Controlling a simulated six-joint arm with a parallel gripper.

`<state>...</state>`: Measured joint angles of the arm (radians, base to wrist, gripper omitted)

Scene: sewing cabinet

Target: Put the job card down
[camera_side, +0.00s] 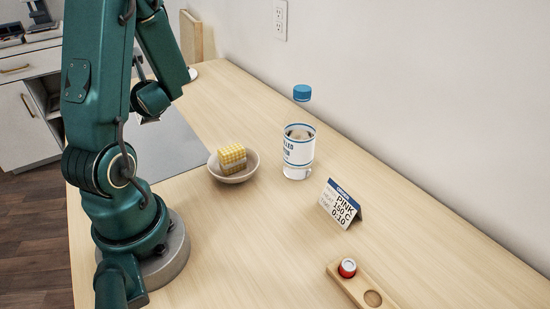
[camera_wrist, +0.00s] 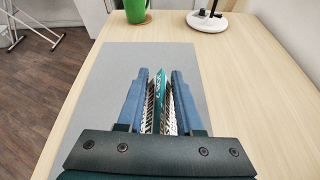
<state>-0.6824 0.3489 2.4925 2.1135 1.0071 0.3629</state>
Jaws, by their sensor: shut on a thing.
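My gripper (camera_wrist: 160,73) is shut on a thin upright job card (camera_wrist: 159,100) in the wrist view. Its teal strip with light lettering shows between the blue fingers; the rest is mostly hidden by them. The gripper is over a grey mat (camera_wrist: 106,82); I cannot tell whether the card touches it. In the side view my arm hides most of the gripper, and the mat shows behind it (camera_side: 182,150). Another folded card (camera_side: 341,205), with a blue heading and the words PINK, 150 C and 0:10, stands on the table at the right, apart from my gripper.
A bowl (camera_side: 238,177) holds a yellow checked block (camera_side: 232,156). A green cup (camera_wrist: 135,10) and a white round base (camera_wrist: 208,21) stand beyond the mat.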

